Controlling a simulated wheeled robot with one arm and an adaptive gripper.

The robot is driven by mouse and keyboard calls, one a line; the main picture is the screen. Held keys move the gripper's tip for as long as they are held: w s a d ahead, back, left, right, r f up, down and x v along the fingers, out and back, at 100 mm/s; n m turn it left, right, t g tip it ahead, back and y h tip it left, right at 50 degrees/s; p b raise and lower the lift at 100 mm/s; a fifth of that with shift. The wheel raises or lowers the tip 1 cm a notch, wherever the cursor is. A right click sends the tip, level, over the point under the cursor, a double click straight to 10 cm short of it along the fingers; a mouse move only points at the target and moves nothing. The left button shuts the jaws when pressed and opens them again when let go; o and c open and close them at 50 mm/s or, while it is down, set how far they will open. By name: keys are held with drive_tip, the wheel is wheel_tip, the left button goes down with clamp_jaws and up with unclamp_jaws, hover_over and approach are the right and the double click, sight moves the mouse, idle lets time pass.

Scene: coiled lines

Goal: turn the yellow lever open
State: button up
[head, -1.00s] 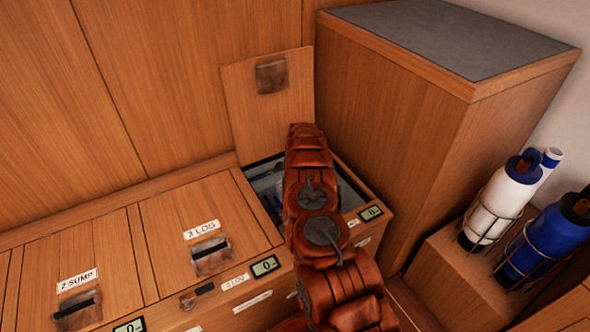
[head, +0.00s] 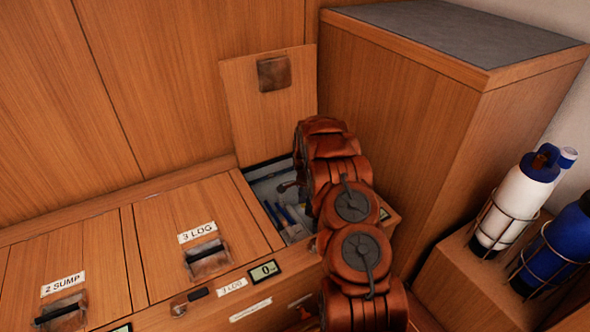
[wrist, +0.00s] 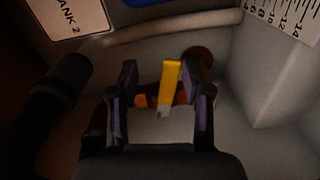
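The yellow lever (wrist: 171,77) shows in the wrist view, pointing roughly up and down the picture, with an orange-brown fitting (wrist: 150,99) beside it. My gripper (wrist: 160,85) is open, its two dark fingers apart on either side of the lever. The lever is nearer the right finger, and a gap shows on both sides. I cannot tell how deep the lever lies between the fingers. In the head view my arm reaches into the open compartment (head: 268,181) and hides the lever and gripper.
In the wrist view a dark pipe (wrist: 55,100) is at left, a "TANK 2" label (wrist: 72,18) at upper left, and a ruler scale (wrist: 285,14) at upper right. A raised wooden lid (head: 270,120) stands behind the compartment. A tall cabinet (head: 390,130) is close on the right.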

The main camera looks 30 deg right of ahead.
drive_tip(key=s+a+r+n+p, duration=0.1)
drive_tip(key=a+r+p, duration=0.1)
drive_tip(key=r, duration=0.7)
drive_tip(key=s+a+r+n+p, duration=0.2)
drive_tip(key=a+r+p, duration=0.1)
drive_tip(key=r, duration=0.5)
drive_tip(key=s+a+r+n+p, duration=0.1)
drive_tip(key=a+r+n+p, duration=0.1)
drive_tip(key=r+p, duration=0.3)
drive_tip(key=shift+s+a+r, duration=0.3)
drive_tip(key=shift+s+r, duration=0.1)
drive_tip(key=shift+r, duration=1.9)
